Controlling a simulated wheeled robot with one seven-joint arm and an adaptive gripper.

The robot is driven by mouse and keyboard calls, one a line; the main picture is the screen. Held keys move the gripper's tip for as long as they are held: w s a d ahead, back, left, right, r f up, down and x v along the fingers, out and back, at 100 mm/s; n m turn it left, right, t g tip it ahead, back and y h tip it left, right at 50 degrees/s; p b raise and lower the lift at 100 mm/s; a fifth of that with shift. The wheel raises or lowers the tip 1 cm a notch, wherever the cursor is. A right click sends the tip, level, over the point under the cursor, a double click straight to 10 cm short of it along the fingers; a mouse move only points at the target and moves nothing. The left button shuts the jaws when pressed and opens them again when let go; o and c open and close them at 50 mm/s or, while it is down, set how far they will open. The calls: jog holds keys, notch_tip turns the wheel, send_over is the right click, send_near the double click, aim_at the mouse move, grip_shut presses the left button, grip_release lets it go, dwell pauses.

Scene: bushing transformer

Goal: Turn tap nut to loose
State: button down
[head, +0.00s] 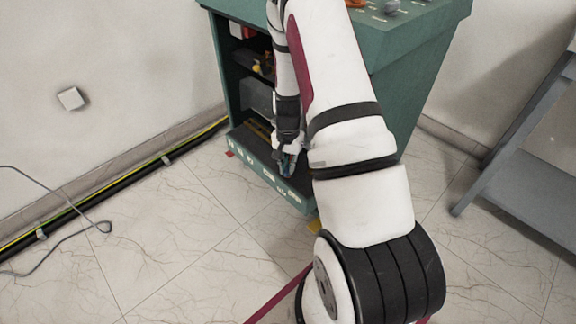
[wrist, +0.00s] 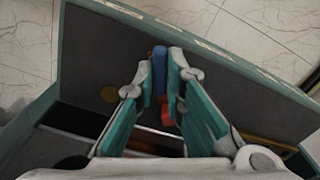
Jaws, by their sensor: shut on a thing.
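My gripper (wrist: 161,72) is shut on a small blue and red piece (wrist: 159,58) between its teal-padded fingers. The blue part sticks out at the fingertips and the red part shows lower between the fingers. I take this piece to be the tap nut; its thread and what it sits on are hidden. In the head view my gripper (head: 288,163) reaches down to the bottom front of the green transformer cabinet (head: 420,70), just above its lower ledge. My arm hides part of the cabinet there, and the held piece is too small to make out clearly.
The cabinet's front is open, with dark shelves and a yellow item (head: 258,67) inside. Its lower front ledge (head: 262,178) lies close to the gripper. A grey metal stand (head: 510,150) is at the right. Cables (head: 130,180) run along the left wall. The tiled floor in front is mostly clear.

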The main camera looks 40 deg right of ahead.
jog(key=n, duration=0.3)
jog(key=shift+n, duration=0.3)
jog(key=shift+n+p, duration=0.3)
jog(key=shift+n, duration=1.6)
jog(key=c, duration=1.7)
grip_release()
jog(key=shift+o, duration=0.2)
notch_tip(320, 180, up, 12)
